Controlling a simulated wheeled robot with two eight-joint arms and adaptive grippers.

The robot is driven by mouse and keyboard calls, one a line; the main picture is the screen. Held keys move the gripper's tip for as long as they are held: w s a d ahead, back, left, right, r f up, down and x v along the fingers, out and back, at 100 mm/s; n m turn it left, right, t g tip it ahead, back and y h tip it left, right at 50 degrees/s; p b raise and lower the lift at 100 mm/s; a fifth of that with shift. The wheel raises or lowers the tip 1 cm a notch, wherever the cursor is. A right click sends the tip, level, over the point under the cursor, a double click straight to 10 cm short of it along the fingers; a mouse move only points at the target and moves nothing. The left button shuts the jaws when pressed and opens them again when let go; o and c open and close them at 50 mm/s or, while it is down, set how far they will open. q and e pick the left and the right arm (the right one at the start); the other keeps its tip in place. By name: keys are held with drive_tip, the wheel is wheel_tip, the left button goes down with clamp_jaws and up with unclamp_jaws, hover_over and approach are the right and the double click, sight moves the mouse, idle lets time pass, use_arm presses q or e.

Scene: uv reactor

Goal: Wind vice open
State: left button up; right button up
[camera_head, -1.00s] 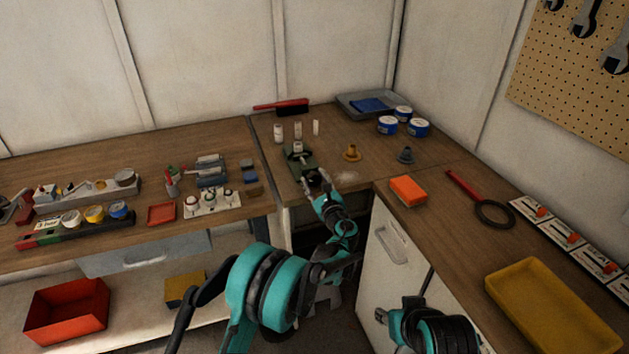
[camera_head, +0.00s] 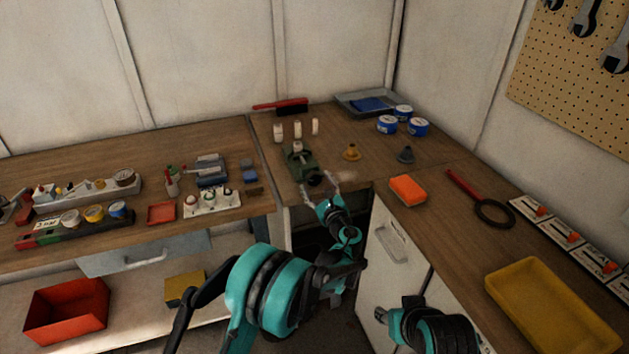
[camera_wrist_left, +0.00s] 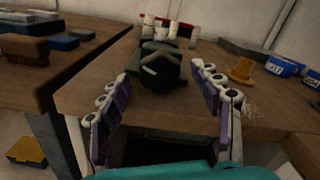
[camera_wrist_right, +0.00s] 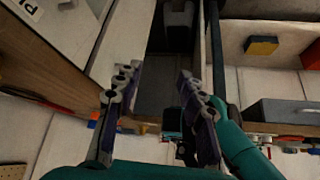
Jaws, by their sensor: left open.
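The green vice (camera_head: 301,160) stands near the front edge of the back bench. In the left wrist view the vice (camera_wrist_left: 160,68) is straight ahead, its dark round front end facing me and a light bar across it. My left gripper (camera_head: 322,190) is open and empty, just in front of the vice and apart from it. Its fingers (camera_wrist_left: 162,95) stand wide to either side of the vice's front end in the left wrist view. My right gripper (camera_wrist_right: 155,92) is open and empty in its own wrist view, over the floor and cabinet side. The jaw gap is hard to see.
White cylinders (camera_head: 296,130) stand behind the vice. An orange sponge (camera_head: 407,190) lies on the right bench. The bench just right of the vice is clear.

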use_arm(q)
drive_tip(key=v, duration=0.9)
drive_tip(key=shift+s, duration=0.2)
